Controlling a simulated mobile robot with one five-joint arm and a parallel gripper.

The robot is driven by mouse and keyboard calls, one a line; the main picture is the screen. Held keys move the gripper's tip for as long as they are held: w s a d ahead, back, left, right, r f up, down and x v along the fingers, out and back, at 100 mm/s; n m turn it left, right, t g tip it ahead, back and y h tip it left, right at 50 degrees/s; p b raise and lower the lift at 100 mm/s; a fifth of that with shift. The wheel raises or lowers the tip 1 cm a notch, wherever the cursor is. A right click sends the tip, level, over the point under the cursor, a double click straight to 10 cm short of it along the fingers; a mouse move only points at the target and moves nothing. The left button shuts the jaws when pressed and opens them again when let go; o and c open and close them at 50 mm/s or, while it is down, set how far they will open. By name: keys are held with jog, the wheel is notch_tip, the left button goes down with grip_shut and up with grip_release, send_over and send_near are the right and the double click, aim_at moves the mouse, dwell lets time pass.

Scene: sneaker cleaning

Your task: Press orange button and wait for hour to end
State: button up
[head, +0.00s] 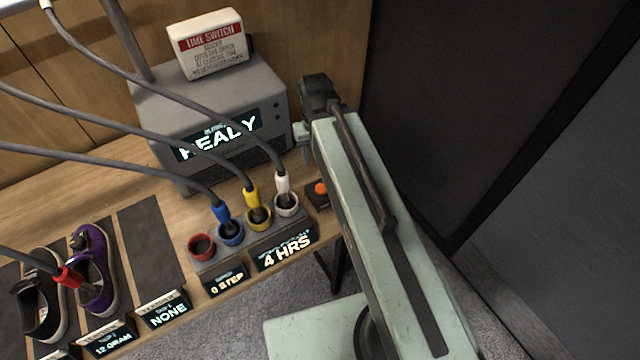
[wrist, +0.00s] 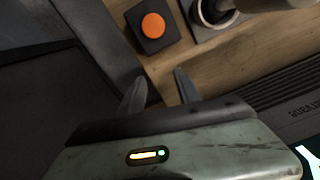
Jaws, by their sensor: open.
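The orange button (head: 321,188) sits on a small dark base at the right end of the wooden shelf, beside the socket row. It also shows in the wrist view (wrist: 153,25), top centre, with nothing on it. My gripper (wrist: 160,80) is open and empty in the wrist view, its two fingertips apart from the button and pointing toward it. In the head view my arm reaches up just right of the button, and the fingers are mostly hidden. The display (head: 286,250) by the sockets reads "4 HRS".
Blue (head: 222,212), yellow (head: 254,205) and white (head: 283,185) plugs sit in sockets; the red socket (head: 201,246) is empty. A red plug (head: 68,276) is at the shoes, beside a purple sneaker (head: 92,265). A "TIME SWITCH" sign (head: 208,45) stands on the machine.

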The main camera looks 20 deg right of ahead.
grip_shut()
dwell(1.4)
